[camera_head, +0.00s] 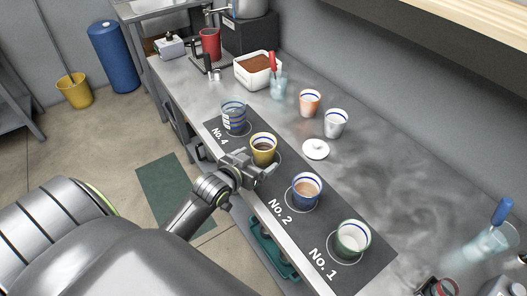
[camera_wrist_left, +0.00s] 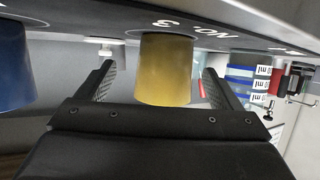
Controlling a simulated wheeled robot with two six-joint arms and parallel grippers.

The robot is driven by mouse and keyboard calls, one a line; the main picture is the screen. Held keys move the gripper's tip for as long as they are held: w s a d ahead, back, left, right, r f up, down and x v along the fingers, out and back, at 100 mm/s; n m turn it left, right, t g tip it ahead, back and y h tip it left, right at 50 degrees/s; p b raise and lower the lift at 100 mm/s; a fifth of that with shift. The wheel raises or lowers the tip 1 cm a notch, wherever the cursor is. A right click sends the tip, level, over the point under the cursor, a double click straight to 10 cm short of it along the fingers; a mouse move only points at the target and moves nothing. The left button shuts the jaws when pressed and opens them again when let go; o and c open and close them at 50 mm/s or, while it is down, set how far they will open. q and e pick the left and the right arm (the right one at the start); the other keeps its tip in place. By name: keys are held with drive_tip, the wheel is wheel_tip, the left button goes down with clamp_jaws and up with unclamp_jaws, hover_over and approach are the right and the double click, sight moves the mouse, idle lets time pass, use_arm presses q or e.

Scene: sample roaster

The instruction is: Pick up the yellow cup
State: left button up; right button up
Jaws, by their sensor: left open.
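The yellow cup (camera_head: 263,148) stands upright on the dark mat at its No. 3 place, with dark liquid inside. My left gripper (camera_head: 256,172) is at the near side of the cup, low by the mat's front edge. In the left wrist view the yellow cup (camera_wrist_left: 166,70) appears between the two open fingers (camera_wrist_left: 158,78), with a gap visible on each side. The picture there is upside down. I cannot tell how far the fingers reach around the cup. My right gripper is not in view.
Bare counter lies right of the lid.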

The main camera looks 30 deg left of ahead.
sight(269, 148)
use_arm(q)
drive_tip(key=x, duration=0.5)
drive_tip(key=shift+w+a+r+p, duration=0.1)
drive_tip(key=shift+a+r+p, duration=0.2)
drive_tip(key=shift+a+p, duration=0.05)
drive_tip(key=shift+w+f, duration=0.1)
drive_tip(key=shift+w, duration=0.2)
drive_tip(key=c, duration=1.3)
